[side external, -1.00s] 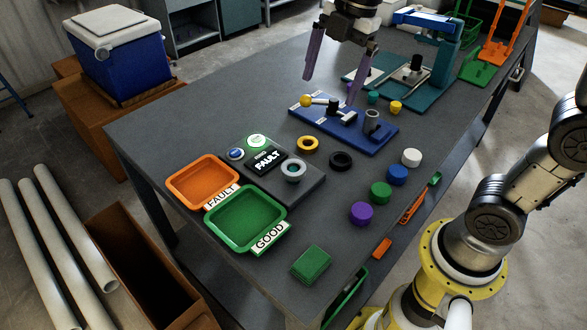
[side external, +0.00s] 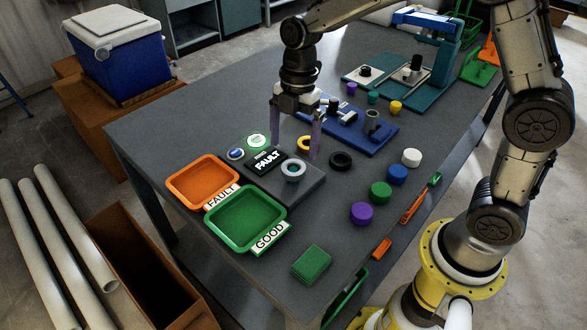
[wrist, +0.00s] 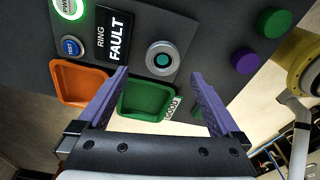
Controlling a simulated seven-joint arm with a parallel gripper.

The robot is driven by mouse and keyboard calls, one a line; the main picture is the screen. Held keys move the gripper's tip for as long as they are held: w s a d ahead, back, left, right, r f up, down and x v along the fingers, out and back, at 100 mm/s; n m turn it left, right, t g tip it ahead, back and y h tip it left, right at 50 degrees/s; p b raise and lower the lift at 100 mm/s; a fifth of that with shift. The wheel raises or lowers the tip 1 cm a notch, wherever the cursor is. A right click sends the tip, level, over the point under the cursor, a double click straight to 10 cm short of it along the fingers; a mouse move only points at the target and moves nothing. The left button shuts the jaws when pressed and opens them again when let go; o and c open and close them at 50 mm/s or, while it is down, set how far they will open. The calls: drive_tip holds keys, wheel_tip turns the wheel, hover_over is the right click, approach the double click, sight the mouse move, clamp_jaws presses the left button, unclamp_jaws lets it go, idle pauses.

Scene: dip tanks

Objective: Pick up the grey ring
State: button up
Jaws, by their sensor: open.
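The grey ring (side external: 293,169) lies flat on the dark tester plate, in front of the black display reading FAULT (side external: 265,160). In the wrist view the grey ring (wrist: 151,58) shows whole, with a teal centre, ahead of the fingertips and between their lines. My gripper (side external: 295,150) has purple fingers spread wide and points down, just behind and above the ring in the side view. In the wrist view my gripper (wrist: 160,80) is open, with nothing between its fingers.
An orange FAULT tray (side external: 203,182) and a green GOOD tray (side external: 246,220) sit left and front of the tester. Purple (side external: 362,213), green (side external: 381,193), blue and white cylinders stand at right.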

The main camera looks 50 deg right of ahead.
sight(293, 169)
drive_tip(key=shift+s+a+f, duration=0.1)
drive_tip(key=shift+s+f, duration=0.05)
drive_tip(key=shift+f, duration=1.25)
drive_tip(key=shift+s+a+f, duration=0.1)
drive_tip(key=shift+f, duration=1.25)
clamp_jaws()
drive_tip(key=shift+r, duration=0.1)
